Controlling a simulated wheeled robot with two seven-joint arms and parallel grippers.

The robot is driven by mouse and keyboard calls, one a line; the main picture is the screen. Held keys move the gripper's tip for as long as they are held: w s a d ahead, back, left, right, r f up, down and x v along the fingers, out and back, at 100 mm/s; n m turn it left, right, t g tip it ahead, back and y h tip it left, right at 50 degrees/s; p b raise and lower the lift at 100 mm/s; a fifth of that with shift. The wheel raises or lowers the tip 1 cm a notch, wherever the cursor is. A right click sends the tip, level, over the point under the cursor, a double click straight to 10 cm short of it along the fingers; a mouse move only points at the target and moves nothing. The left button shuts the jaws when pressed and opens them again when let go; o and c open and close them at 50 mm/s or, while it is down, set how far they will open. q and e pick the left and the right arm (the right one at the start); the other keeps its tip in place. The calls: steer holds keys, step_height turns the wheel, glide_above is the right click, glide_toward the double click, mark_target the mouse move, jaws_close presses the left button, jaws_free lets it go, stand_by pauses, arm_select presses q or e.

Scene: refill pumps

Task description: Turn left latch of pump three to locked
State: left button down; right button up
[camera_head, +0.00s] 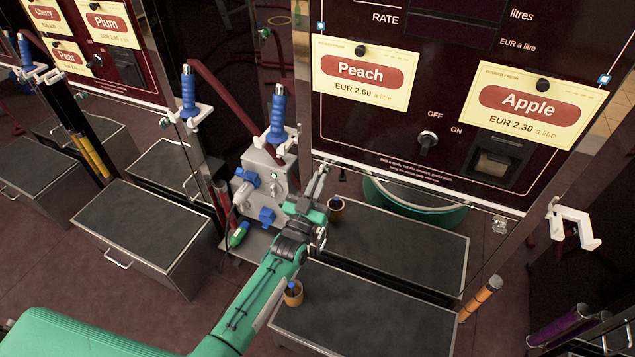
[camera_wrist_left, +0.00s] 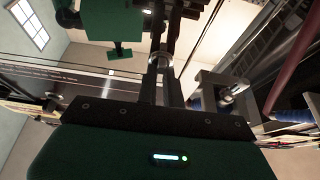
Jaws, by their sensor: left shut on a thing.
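The pump with the Peach label (camera_head: 361,72) and the Apple label (camera_head: 530,103) stands at the right of the head view. A small metal latch (camera_head: 499,224) shows at the lower right of its front panel. My left gripper (camera_head: 320,181) reaches up to the panel's lower left corner. Its fingers are shut on the left latch there, which they mostly hide, so I cannot tell how far it is turned. In the left wrist view the fingers (camera_wrist_left: 163,75) are close together around a small metal piece. My right gripper is not in view.
A grey valve block (camera_head: 264,180) with blue knobs and a blue-handled nozzle (camera_head: 278,115) is close left of my gripper. Small orange-brown cups (camera_head: 293,294) stand near my forearm. Dark-topped steps (camera_head: 400,240) lie below the panel. A white holder (camera_head: 573,225) juts out at right.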

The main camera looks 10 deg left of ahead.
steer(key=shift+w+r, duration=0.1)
arm_select(q)
steer(key=c, duration=1.5)
jaws_free()
steer(key=shift+c, duration=0.2)
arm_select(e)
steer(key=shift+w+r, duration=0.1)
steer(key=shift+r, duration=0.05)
arm_select(q)
steer(key=shift+s+f, duration=0.1)
steer(key=v, duration=1.3)
steer(key=shift+s, duration=0.35)
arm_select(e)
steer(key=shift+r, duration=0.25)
arm_select(q)
steer(key=shift+f, duration=0.1)
